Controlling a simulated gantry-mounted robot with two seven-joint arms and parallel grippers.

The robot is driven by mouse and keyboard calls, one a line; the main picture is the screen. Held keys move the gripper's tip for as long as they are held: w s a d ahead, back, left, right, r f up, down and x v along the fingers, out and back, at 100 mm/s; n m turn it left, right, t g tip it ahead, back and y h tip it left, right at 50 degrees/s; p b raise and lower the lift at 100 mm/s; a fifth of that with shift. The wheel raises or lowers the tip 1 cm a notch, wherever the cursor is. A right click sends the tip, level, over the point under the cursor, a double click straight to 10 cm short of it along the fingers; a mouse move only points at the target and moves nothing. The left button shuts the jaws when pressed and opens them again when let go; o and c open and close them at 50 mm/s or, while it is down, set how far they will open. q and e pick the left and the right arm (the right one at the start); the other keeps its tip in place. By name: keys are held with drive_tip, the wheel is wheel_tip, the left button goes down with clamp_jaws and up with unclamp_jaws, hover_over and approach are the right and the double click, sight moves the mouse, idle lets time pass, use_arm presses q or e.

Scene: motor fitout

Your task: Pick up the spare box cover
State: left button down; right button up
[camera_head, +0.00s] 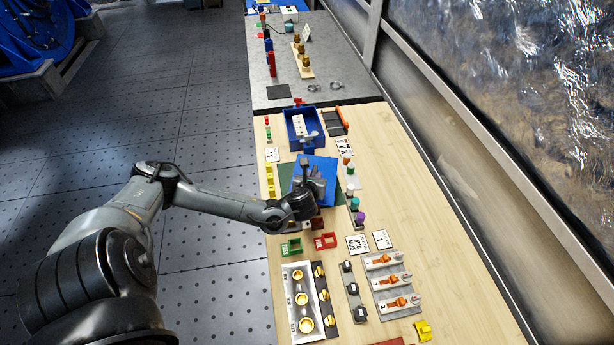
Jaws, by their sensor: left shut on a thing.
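A flat blue panel, which looks like the spare box cover (324,165), is over a dark green mat (284,178) in the middle of the wooden bench. My left gripper (307,181) is at this panel and shut on it; the fingertips are small and partly hidden by the gripper body. I cannot tell whether the panel touches the mat. My right gripper is not in view.
An open blue box (290,122) with a white part inside stands just beyond the panel. Colored pegs (354,203) stand to its right. Small green (291,247) and red (325,241) trays, a white plate with brass rings (291,300) and a grey clamp plate (394,302) are nearer. The bench's right side is clear.

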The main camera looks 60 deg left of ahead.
use_arm(q)
drive_tip(key=d+r, duration=0.2)
drive_tip(key=d, duration=0.1)
drive_tip(key=d+r, duration=0.1)
drive_tip(key=shift+w+d+r, duration=0.1)
drive_tip(key=shift+w+d, duration=0.15)
drive_tip(key=shift+d+r, duration=0.2)
drive_tip(key=shift+d, duration=0.1)
drive_tip(key=shift+d+r+p, duration=0.25)
drive_tip(key=shift+d+p, duration=0.25)
drive_tip(key=shift+p, duration=0.1)
drive_tip(key=shift+d+r+p, duration=0.25)
drive_tip(key=shift+d+p, duration=0.25)
drive_tip(key=shift+p, duration=0.1)
